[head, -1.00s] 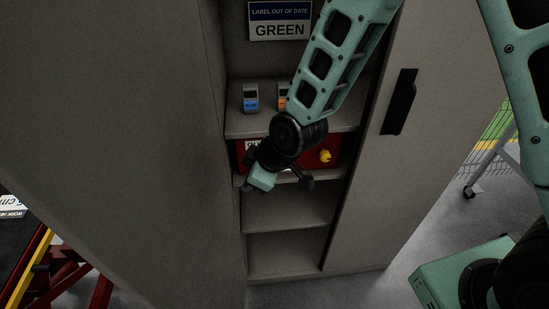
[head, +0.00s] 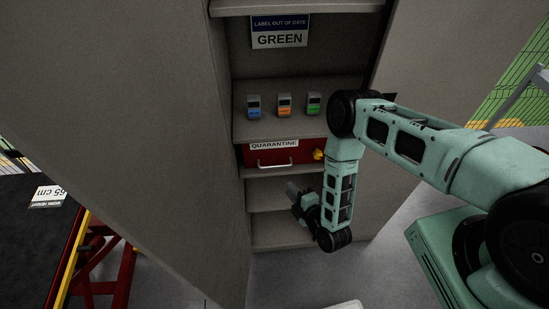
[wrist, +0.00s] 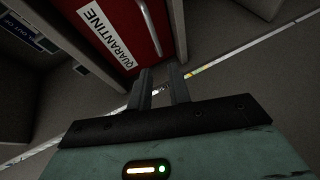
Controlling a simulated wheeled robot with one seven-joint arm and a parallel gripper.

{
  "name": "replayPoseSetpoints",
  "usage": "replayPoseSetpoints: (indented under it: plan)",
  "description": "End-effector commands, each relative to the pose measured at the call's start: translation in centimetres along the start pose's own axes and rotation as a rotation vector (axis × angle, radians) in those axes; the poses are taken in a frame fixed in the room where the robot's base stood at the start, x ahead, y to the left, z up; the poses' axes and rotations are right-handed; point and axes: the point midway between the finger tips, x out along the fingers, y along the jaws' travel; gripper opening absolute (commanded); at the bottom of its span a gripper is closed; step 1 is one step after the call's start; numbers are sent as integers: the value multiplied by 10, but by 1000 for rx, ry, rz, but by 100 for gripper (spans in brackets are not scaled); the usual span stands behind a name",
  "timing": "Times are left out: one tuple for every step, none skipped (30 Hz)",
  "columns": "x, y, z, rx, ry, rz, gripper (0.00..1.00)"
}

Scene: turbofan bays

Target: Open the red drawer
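The red drawer (head: 300,154) sits in the cabinet below the shelf of small devices. It has a white QUARANTINE label (head: 274,145), a pale bar handle (head: 275,164) and a yellow knob (head: 318,155) at its right. Its front looks flush with the cabinet. My gripper (head: 292,187) is below and slightly right of the handle, apart from it. In the wrist view the drawer front (wrist: 119,22) and the handle (wrist: 150,27) lie beyond my gripper (wrist: 160,76). The two fingers are apart with nothing between them.
Blue, orange and green devices (head: 284,105) stand on the shelf above, under a GREEN sign (head: 280,32). Bare shelves (head: 268,194) lie below the drawer. A cabinet door (head: 110,110) stands at the left. A dark-topped table (head: 35,245) is at lower left.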

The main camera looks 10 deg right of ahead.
Motion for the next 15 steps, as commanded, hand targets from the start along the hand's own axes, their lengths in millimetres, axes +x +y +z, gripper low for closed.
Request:
replayPoseSetpoints:
  plan:
    - [-14, 0, 2, -23, -11, 18, 19]
    - [-19, -1, 3, -38, -17, 31, 19]
    - [-25, -2, 5, -54, -23, 45, 19]
    - [-28, -3, 6, -63, -28, 55, 19]
    - [-31, -4, 7, -70, -31, 61, 19]
    - [-33, -4, 8, -78, -34, 69, 19]
    - [-33, -5, 8, -82, -35, 73, 19]
    - [-33, -6, 8, -84, -35, 74, 19]
    - [-33, -7, 9, -85, -36, 76, 19]
    - [-32, -8, 9, -85, -35, 76, 19]
    - [-31, -9, 9, -85, -35, 75, 19]
    - [-29, -10, 9, -84, -34, 75, 19]
    - [-28, -10, 9, -84, -33, 75, 19]
    - [-26, -11, 9, -83, -33, 75, 19]
    - [-24, -11, 9, -82, -33, 74, 19]
